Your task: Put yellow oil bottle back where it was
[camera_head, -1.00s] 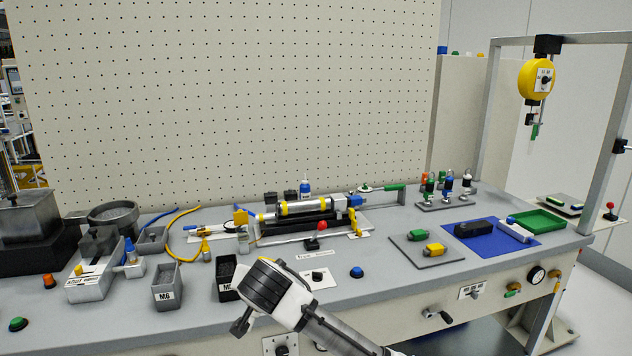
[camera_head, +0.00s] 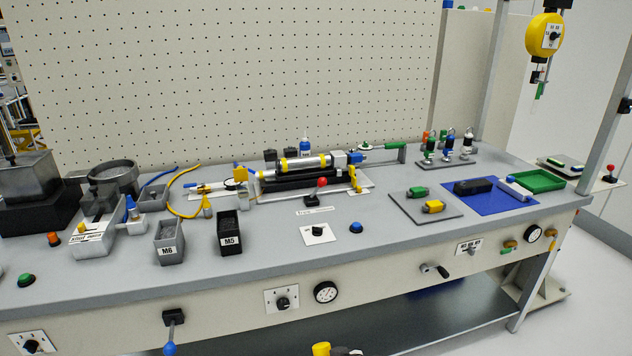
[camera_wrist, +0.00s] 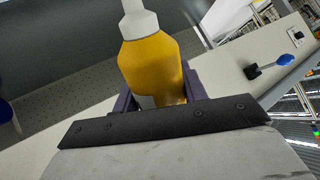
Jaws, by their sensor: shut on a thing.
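The yellow oil bottle (camera_wrist: 155,65) shows in the wrist view, with a white shoulder and nozzle pointing toward the top of the picture. My gripper (camera_wrist: 160,92) is shut on the bottle's body, one dark finger on each side. The bottle's lower end is hidden behind the gripper's dark front bar. In the head view, my gripper cannot be made out; only a small yellow and dark shape shows at the bottom edge, and I cannot tell whether it is the bottle.
The bench (camera_head: 400,238) carries an M5 bin (camera_head: 230,235), an M6 bin (camera_head: 169,243), a blue mat (camera_head: 490,207) and a green tray (camera_head: 540,181). A blue-knobbed lever (camera_head: 170,335) sticks out of its front. A dark lower shelf (camera_head: 440,315) lies below.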

